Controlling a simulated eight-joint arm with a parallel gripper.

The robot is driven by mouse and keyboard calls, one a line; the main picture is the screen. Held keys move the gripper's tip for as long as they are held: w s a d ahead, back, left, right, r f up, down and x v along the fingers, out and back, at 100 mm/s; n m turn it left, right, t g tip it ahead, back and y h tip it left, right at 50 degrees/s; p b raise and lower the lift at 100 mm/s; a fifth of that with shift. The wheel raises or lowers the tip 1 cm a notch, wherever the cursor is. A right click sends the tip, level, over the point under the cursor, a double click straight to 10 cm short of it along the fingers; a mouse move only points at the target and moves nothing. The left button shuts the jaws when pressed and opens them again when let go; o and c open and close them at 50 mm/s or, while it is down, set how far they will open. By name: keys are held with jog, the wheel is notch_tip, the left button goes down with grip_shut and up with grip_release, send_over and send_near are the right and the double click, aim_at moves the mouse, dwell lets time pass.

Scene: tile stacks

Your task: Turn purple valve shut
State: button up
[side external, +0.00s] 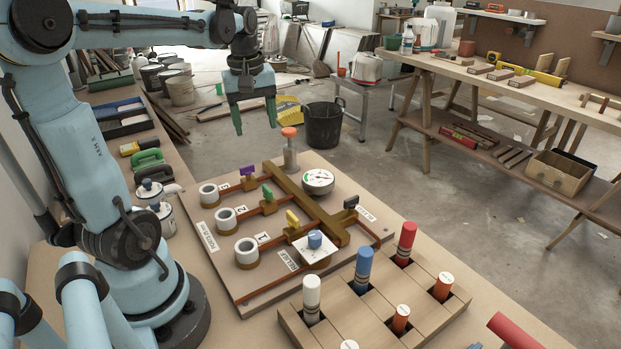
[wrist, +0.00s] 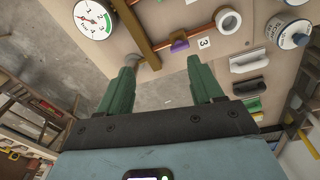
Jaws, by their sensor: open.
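The purple valve (side external: 248,171) is a small purple handle on a brass body, on the farthest branch pipe of the board, near the outlet ring labelled 3. It also shows in the wrist view (wrist: 179,46) near the top middle, beside the label 3. My gripper (side external: 254,130) hangs above and beyond the far edge of the board, fingers pointing down, apart from the valve. In the wrist view its two green fingers (wrist: 162,72) are spread with nothing between them. A green valve (side external: 267,192) and a yellow valve (side external: 292,218) sit on the nearer branches.
A pressure gauge (side external: 317,181) and an orange-capped post (side external: 289,150) stand near the valve. A blue knob (side external: 315,239) and a black-handled valve (side external: 350,203) are on the board (side external: 273,300). A wooden block with coloured cylinders (side external: 366,318) stands in front.

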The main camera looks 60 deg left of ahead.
aim_at(247, 166)
jog(key=s+a+n+g, duration=0.1)
jog(key=s+a+n, duration=0.1)
jog(key=a+n, duration=0.15)
jog(key=shift+m+h, duration=0.3)
jog(key=shift+m, duration=0.05)
jog(key=f, duration=1.2)
jog(key=shift+w+a, duration=0.25)
jog(key=shift+a, duration=0.05)
jog(key=shift+c, duration=0.3)
jog(key=c, duration=1)
